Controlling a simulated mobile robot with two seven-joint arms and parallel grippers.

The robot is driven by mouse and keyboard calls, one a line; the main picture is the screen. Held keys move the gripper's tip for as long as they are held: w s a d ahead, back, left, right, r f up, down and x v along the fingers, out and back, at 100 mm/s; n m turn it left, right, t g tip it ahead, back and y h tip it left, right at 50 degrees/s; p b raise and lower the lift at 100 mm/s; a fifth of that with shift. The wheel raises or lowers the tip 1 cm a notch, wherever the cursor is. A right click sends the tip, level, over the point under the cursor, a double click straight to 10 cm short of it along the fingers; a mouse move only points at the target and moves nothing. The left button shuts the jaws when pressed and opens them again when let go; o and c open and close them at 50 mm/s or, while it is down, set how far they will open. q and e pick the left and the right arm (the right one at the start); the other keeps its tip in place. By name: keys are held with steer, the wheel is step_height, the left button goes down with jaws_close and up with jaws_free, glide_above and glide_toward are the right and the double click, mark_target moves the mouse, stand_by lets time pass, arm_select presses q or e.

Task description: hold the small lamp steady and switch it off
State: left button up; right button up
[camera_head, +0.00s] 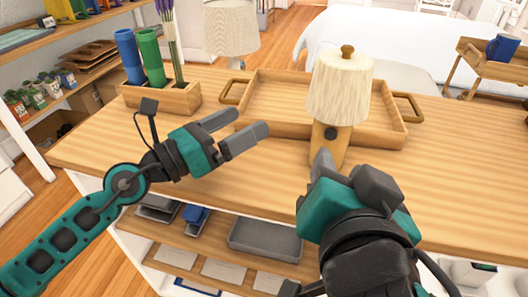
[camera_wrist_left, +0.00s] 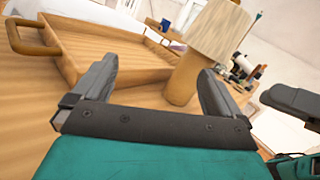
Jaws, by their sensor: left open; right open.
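The small lamp (camera_head: 340,88) stands upright on the wooden table, with a cream ribbed shade and a wooden base. A dark round knob (camera_head: 330,132) sits on the front of the base. My left gripper (camera_head: 252,122) is open and empty, left of the lamp and apart from it. In the left wrist view the lamp base (camera_wrist_left: 182,82) shows beyond the open fingers, nearer the right one. My right gripper (camera_head: 323,158) is open, just in front of the lamp base. It overlaps the base's lower part, and I cannot tell whether it touches.
A wooden tray (camera_head: 285,128) with two handles lies behind the lamp. A wooden holder (camera_head: 180,100) with blue and green cylinders stands at the left back. Another lamp (camera_head: 231,28) stands further back. The table right of the lamp (camera_head: 465,160) is clear.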

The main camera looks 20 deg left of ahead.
mark_target(330, 133)
arm_select(q)
steer(key=s+d+m+g, duration=0.1)
steer(key=d, duration=0.1)
steer(key=s+d+f+m+g, duration=0.1)
steer(key=d+m, duration=0.1)
steer(key=s+d+m+g+h, duration=0.1)
steer(key=d, duration=0.1)
steer(key=shift+s+f+m, duration=0.4)
steer(key=x, duration=1.2)
steer(key=shift+w+d, duration=0.25)
steer(key=shift+d, duration=0.05)
steer(key=shift+c, duration=0.2)
steer(key=c, duration=1.2)
steer(key=shift+c, duration=0.3)
arm_select(e)
jaws_close()
stand_by(1.6)
